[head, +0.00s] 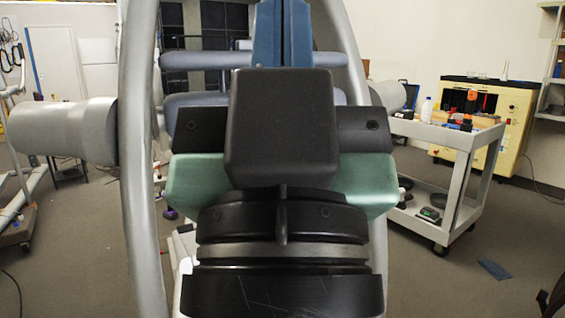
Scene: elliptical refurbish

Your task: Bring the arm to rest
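A black ringed body with a dark rounded block on top fills the lower middle of the head view. It looks like the back of my gripper (281,170), close to the camera. I make out no fingertips and no gap between fingers, and nothing held shows. Behind it stands a large exercise machine with curved silver tubes (142,200) rising on both sides. A blue upright (268,35) shows above the dark block. Pale green parts stick out on both sides behind the black body. I cannot tell whether anything touches the machine.
A grey cylinder (62,127) juts out at the left. At the right, a grey two-shelf cart (455,140) carries a bottle and small items. A cream cabinet (512,115) stands behind it. Carpet (480,235) is open at the lower right, with a small dark blue piece (495,269) on it.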

